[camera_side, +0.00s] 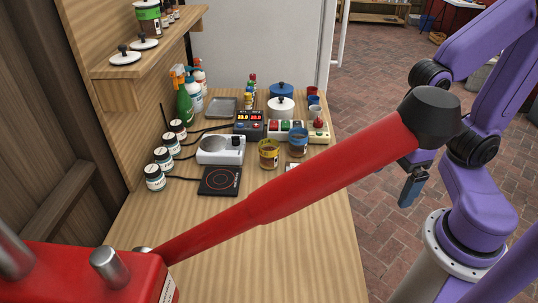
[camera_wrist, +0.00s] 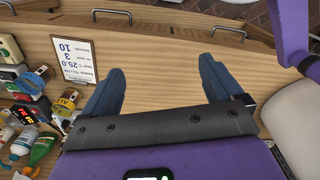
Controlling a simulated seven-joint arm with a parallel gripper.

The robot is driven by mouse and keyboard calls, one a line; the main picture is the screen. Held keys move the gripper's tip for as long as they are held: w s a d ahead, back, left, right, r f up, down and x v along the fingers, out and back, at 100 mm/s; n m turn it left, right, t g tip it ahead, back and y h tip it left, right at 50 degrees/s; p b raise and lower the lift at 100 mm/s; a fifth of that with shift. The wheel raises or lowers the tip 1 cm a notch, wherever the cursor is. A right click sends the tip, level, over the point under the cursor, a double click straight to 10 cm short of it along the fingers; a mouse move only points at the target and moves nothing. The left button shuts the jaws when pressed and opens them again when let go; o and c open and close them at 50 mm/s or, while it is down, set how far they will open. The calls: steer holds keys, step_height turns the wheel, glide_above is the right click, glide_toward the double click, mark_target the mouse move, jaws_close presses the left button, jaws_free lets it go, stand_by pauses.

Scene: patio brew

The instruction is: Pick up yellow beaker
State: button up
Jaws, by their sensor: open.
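The yellow beaker (camera_side: 269,154) stands upright on the wooden counter (camera_side: 230,240) in the side view, just left of a blue beaker (camera_side: 298,143). In the wrist view the yellow beaker (camera_wrist: 66,103) shows at the left, beyond my left finger. My gripper (camera_side: 412,187) hangs to the right of the counter in the side view, well apart from the beaker. In the wrist view my gripper (camera_wrist: 162,68) has its two blue fingers wide apart with nothing between them.
A red lever (camera_side: 330,175) crosses the side view in front of my arm. A white scale (camera_side: 221,150), a black hot plate (camera_side: 220,181), a display box (camera_side: 250,121), jars and bottles crowd the beakers. A printed card (camera_wrist: 75,60) lies near the counter edge. The front counter is clear.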

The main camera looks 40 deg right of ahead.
steer(key=w+a+f+n+t+h, duration=0.1)
steer(key=w+a+f+n+h, duration=0.15)
steer(key=w, duration=0.45)
steer(key=w+a+f+n+t+h, duration=0.1)
steer(key=w+a+h, duration=0.1)
steer(key=w+h, duration=0.3)
steer(key=w+a+f+n+t+h, duration=0.1)
steer(key=w+a+f+n+h, duration=0.15)
steer(key=w, duration=0.55)
steer(key=n+t+h, duration=0.5)
steer(key=t+h, duration=0.1)
glide_toward(272, 143)
steer(key=x, duration=0.3)
steer(key=shift+w+a+r, duration=0.1)
steer(key=shift+w+r, duration=0.1)
steer(key=shift+w, duration=0.1)
steer(key=shift+s+x, duration=0.15)
steer(key=shift+x, duration=1.35)
steer(key=shift+s+x, duration=0.1)
steer(key=shift+x, duration=1.45)
steer(key=shift+f, duration=0.15)
steer(key=c, duration=1.2)
